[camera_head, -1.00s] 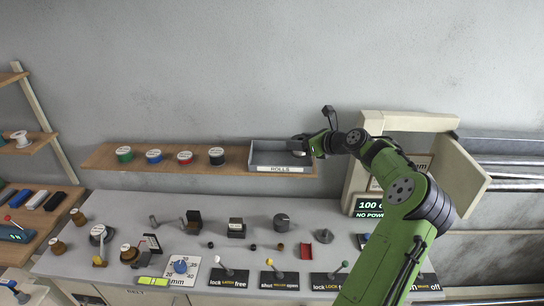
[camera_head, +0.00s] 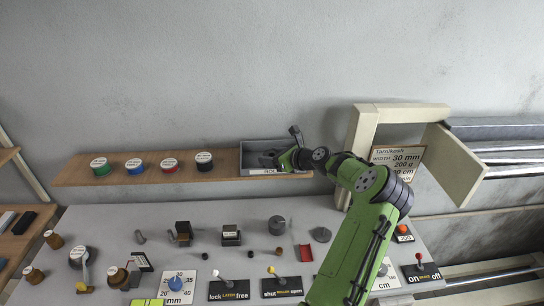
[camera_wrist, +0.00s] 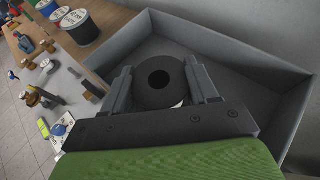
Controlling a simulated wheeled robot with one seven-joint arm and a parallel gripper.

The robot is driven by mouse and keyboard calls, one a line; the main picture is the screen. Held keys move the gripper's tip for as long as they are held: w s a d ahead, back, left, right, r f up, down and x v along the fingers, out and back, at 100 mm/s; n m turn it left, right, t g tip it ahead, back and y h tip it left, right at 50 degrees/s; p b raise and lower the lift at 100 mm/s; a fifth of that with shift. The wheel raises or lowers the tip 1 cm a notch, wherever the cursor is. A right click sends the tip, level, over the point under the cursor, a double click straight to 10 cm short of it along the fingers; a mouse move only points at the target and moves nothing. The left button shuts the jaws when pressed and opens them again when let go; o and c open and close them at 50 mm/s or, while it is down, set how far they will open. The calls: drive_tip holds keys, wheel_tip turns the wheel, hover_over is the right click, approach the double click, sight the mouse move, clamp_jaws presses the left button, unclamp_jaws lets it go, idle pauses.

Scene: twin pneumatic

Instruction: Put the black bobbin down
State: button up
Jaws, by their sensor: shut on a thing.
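My gripper (camera_head: 272,158) is at the grey rolls tray (camera_head: 256,146) on the right end of the wall shelf. In the wrist view, my gripper (camera_wrist: 162,88) is shut on the black bobbin (camera_wrist: 160,99), a dark round roll with a central hole, seen end-on between the two fingers. A bit of white shows at its lower edge. The tray walls (camera_wrist: 250,85) surround it on the far and right sides. I cannot tell whether the bobbin touches the tray floor. In the head view the bobbin is too small and dark to make out clearly.
Green (camera_head: 99,167), blue (camera_head: 134,166), red (camera_head: 169,165) and black (camera_head: 204,161) reels stand on the shelf (camera_head: 75,172) left of the tray. A cream frame with an open door (camera_head: 455,165) stands to the right. The bench below holds several small parts and levers.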

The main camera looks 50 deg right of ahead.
drive_tip(key=shift+s+d+r, duration=0.1)
drive_tip(key=shift+s, duration=0.2)
drive_tip(key=o, duration=1)
drive_tip(key=shift+w+f, duration=0.1)
drive_tip(key=shift+f, duration=0.1)
drive_tip(key=shift+r, duration=0.15)
